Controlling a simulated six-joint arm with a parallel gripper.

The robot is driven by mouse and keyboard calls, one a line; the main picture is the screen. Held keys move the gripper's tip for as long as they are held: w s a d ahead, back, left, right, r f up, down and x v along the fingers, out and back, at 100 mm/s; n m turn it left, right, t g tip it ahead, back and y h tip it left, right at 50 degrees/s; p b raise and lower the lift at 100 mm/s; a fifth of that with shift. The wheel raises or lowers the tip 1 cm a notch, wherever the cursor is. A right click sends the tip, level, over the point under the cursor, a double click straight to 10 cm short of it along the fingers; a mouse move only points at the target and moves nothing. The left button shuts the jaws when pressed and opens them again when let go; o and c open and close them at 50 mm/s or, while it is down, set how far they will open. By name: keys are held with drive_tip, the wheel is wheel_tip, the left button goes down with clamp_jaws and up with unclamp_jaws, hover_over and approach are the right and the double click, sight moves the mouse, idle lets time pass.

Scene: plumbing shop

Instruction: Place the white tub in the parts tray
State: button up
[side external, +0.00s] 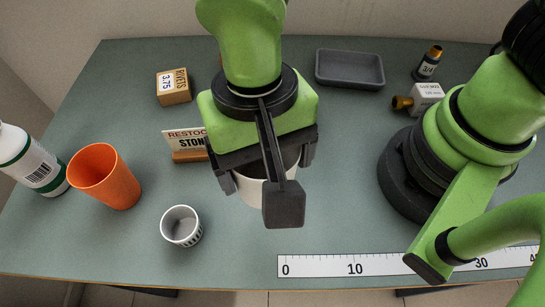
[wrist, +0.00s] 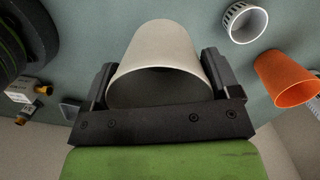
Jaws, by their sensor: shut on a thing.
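The white tub (side external: 249,192) is between the fingers of my gripper (side external: 262,170), near the middle of the table. My gripper is shut on it, with one finger on each side. In the wrist view the tub (wrist: 160,50) fills the space between the fingers, its open end towards the camera. The arm's end hides much of it in the side view, and I cannot tell whether its base touches the table. The parts tray (side external: 350,83) is a shallow grey rectangular tray at the back, right of my gripper. It looks empty.
A RESTOCK sign (side external: 187,143) stands just left of my gripper. A rivets box (side external: 173,87), orange cup (side external: 108,178), slotted white cup (side external: 182,226) and white bottle (side external: 30,160) are further left.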

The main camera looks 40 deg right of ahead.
drive_tip(key=shift+r, duration=0.4)
drive_tip(key=shift+w+d+r, duration=0.1)
drive_tip(key=shift+w, duration=0.05)
drive_tip(key=w+d+m, duration=0.4)
drive_tip(key=w+d, duration=0.3)
drive_tip(key=m+t, duration=0.1)
drive_tip(key=m, duration=1.1)
hover_over(345, 74)
drive_tip(key=shift+y, duration=0.4)
drive_tip(key=shift+s+d+f, duration=0.1)
drive_tip(key=shift+d+f, duration=0.05)
drive_tip(key=shift+f, duration=2.2)
drive_tip(key=shift+d+f, duration=0.15)
drive_tip(key=shift+f, duration=2.2)
drive_tip(key=shift+f, duration=0.1)
